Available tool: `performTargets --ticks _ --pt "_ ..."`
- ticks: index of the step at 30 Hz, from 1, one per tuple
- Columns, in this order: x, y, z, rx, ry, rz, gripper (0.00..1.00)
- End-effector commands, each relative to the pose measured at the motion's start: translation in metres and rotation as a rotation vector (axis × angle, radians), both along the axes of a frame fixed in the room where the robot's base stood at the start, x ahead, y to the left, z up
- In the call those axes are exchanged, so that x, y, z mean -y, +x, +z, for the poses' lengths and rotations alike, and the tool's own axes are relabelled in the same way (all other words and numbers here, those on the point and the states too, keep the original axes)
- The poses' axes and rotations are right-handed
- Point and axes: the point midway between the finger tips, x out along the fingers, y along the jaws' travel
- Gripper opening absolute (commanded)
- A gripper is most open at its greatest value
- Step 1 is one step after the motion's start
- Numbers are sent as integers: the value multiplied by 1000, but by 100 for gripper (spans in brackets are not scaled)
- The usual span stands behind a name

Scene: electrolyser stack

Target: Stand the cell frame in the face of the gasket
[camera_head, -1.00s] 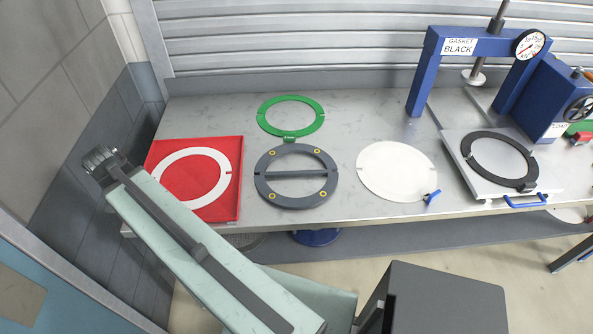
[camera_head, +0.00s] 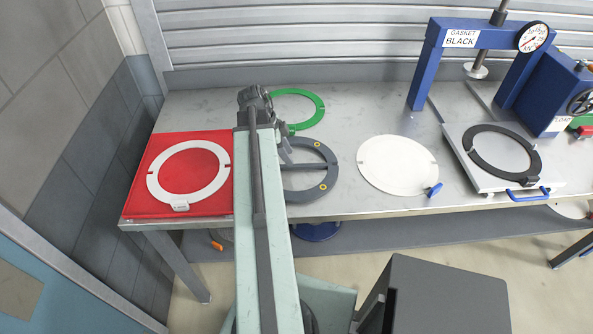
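A dark grey ring with a crossbar and yellow-marked holes (camera_head: 331,172), which looks like the cell frame, lies flat on the bench; my arm hides its left part. A green ring (camera_head: 318,105) lies behind the grey one, partly hidden by my wrist. A white ring (camera_head: 154,180) lies on a red mat. My gripper (camera_head: 286,152) is over the grey ring's left side; its fingers are too small and dark to read.
A white disc with a blue clip (camera_head: 397,165) lies on the bench between the grey ring and the press. The metal plate (camera_head: 487,181) has a blue handle. The blue press frame (camera_head: 420,75) stands at the back right. The red mat (camera_head: 136,203) covers the left end.

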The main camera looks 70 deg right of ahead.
Motion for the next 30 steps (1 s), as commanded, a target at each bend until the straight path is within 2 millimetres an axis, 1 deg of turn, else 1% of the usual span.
performTargets --ticks 3,5,12,13,15,20,21,23,24,25,30 --pt "1 -1 -3 0 0 1 40" --pt "1 -2 -9 0 0 1 40" --pt "7 -14 -48 0 0 -1 40" --pt "8 -15 -51 0 -1 0 40" --pt "9 -17 -52 0 -1 1 40" --pt "9 -18 -49 1 0 1 40" --pt "9 -18 -48 1 0 1 37" --pt "9 -18 -48 1 1 1 21" --pt "9 -18 -48 0 0 1 9" --pt "9 -18 -48 0 0 1 1" --pt "9 -18 -48 0 0 0 0"
